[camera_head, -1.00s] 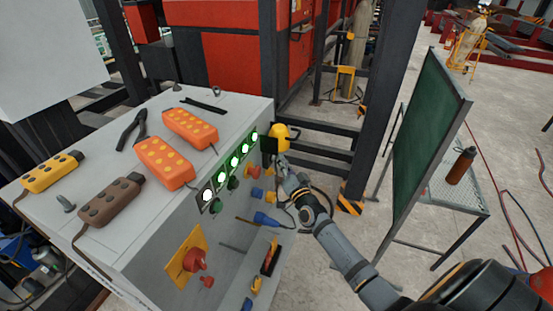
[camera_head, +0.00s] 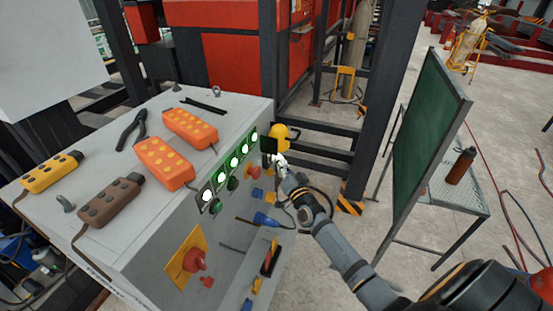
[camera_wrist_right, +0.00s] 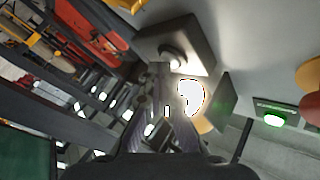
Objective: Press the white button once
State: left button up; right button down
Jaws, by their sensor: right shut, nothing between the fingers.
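A round white lit button (camera_head: 206,195) sits at the near end of a row on the sloping face of the grey control cabinet (camera_head: 230,255). My right gripper (camera_head: 279,159) is at the cabinet's far right edge, shut and empty, beside a small dark plate (camera_head: 268,146) and a yellow rounded part (camera_head: 280,135). In the right wrist view, a bright white glow (camera_wrist_right: 190,97) shows by the fingertips, next to a grey box with a pale round knob (camera_wrist_right: 172,58). I cannot tell which of these is the white button, or whether the fingers touch anything. My left gripper is not in view.
Several green lit buttons (camera_head: 234,162) line the panel; one shows in the wrist view (camera_wrist_right: 273,119). A red knob (camera_head: 195,261) sticks out below. Orange pendants (camera_head: 165,163) lie on top. A dark steel post (camera_head: 371,110) and green board (camera_head: 428,140) stand to the right.

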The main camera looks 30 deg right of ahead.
jog(key=shift+s+d, duration=0.7)
jog(key=shift+s, duration=0.15)
jog(key=shift+p, duration=0.3)
jog(key=s+d+p, duration=0.1)
jog(key=s+d, duration=0.2)
jog(key=shift+s+d, duration=0.1)
jog(key=shift+s, duration=0.3)
jog(key=shift+f, duration=0.15)
jog(key=s+f+n+g, duration=0.1)
jog(key=s+f+g, duration=0.3)
jog(key=f, duration=0.7)
jog(key=s+f+n+g, duration=0.2)
jog(key=s+f, duration=0.3)
jog(key=f, duration=0.6)
jog(key=s+f+n+g, duration=0.1)
jog(key=s+f+g, duration=0.3)
jog(key=f, duration=0.7)
jog(key=s+a+f+n+g, duration=0.1)
jog(key=s+a+f+g, duration=0.1)
jog(key=s+f, duration=0.4)
jog(key=s+a+f+n+g+b, duration=0.1)
jog(key=s+f, duration=0.6)
jog(key=s, duration=1)
jog(key=s+a+f+n+g+y, duration=0.1)
jog(key=s+a+f+g, duration=0.4)
jog(key=s, duration=0.6)
notch_tip(320, 180, down, 2)
jog(key=shift+s+a+f+n, duration=0.2)
jog(key=shift+s+a+n, duration=0.05)
jog(key=shift+a+n, duration=0.65)
